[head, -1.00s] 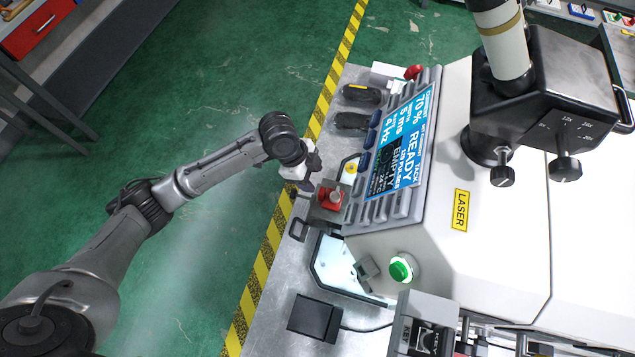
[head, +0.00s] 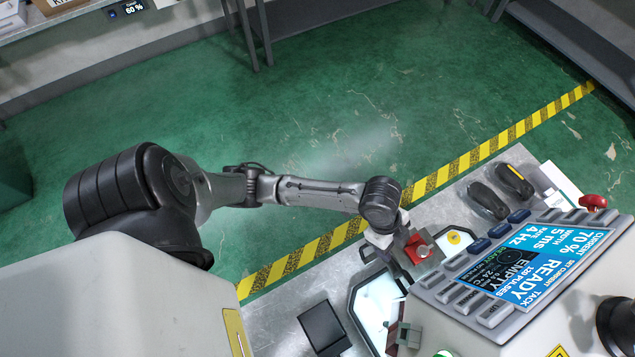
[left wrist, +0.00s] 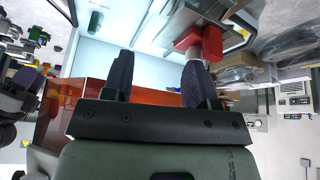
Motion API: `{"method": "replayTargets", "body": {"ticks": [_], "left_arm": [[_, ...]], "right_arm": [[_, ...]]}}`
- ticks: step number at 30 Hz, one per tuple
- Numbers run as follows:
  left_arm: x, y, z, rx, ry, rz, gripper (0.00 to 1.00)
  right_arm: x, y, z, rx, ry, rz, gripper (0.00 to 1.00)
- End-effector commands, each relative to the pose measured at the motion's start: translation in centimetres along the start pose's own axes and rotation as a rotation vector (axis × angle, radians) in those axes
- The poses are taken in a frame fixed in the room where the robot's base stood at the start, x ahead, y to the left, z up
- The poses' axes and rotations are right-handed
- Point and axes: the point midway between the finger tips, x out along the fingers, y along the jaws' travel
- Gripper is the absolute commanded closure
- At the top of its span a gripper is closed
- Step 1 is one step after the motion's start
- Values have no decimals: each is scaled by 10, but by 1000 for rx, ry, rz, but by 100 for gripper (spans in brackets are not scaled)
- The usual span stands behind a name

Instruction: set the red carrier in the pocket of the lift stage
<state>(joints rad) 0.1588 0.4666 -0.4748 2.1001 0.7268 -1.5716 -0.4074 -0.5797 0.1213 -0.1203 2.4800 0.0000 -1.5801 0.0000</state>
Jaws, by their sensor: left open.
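The red carrier (head: 419,249) is a small red block with a pale round knob on top. It sits at the left side of the machine, over a grey part that may be the lift stage; whether it is seated in a pocket I cannot tell. The carrier also shows in the left wrist view (left wrist: 197,38), beyond the right-hand finger, with its silvery knob beside that fingertip. My left gripper (head: 399,247) is right beside the carrier. In the left wrist view its two dark fingers (left wrist: 157,75) are apart with nothing held between them. My right gripper is out of view.
The machine's control panel (head: 530,262), its display reading READY and EMPTY, stands close right of the carrier. Dark handheld items (head: 488,201) lie behind. A black box (head: 324,328) is on the metal bench in front. Green floor beyond the striped tape (head: 480,160) is clear.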

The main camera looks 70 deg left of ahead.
Motion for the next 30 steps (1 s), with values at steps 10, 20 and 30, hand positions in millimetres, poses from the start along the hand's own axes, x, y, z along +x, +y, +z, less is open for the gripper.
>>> {"method": "replayTargets", "body": {"ticks": [10, 20, 30], "left_arm": [[-1, 87, 78, -567, -28, -216, 47], [-26, 123, 137, -858, -123, -374, 47], [-29, 127, 143, -886, -136, -393, 47]], "right_arm": [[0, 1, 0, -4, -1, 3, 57], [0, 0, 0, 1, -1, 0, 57], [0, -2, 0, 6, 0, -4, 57]]}}
